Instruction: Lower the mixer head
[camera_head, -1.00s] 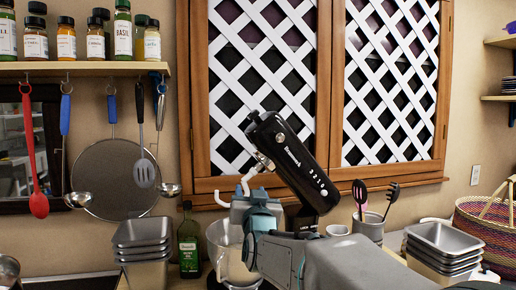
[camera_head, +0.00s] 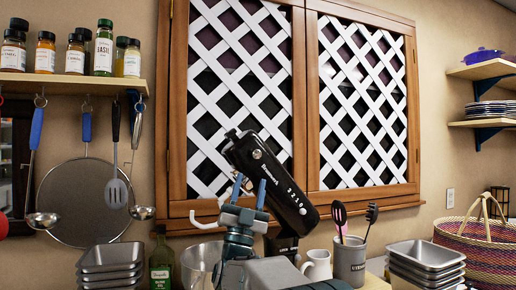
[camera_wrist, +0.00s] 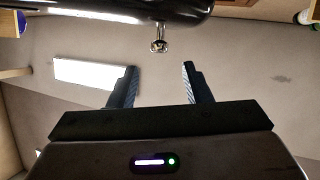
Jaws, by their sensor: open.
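The black mixer head (camera_head: 268,180) is tilted up, its free end raised to the upper left, above the mixer's base at the back of the counter. A white hook-shaped attachment (camera_head: 207,224) shows below it. The steel mixing bowl (camera_head: 201,265) stands below, partly hidden by my arm. My gripper (camera_head: 250,192) is open and points up, in front of the mixer head. In the wrist view my two fingers (camera_wrist: 158,84) are apart with nothing between them. The underside of the mixer head (camera_wrist: 130,8) and its metal attachment shaft (camera_wrist: 159,46) lie beyond the fingertips.
Stacked metal pans stand left (camera_head: 110,262) and right (camera_head: 427,258). A green bottle (camera_head: 161,262), a white pitcher (camera_head: 317,265) and a grey utensil crock (camera_head: 349,260) are close by. A woven basket (camera_head: 480,245) is far right. A lattice-door cabinet (camera_head: 300,100) is behind.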

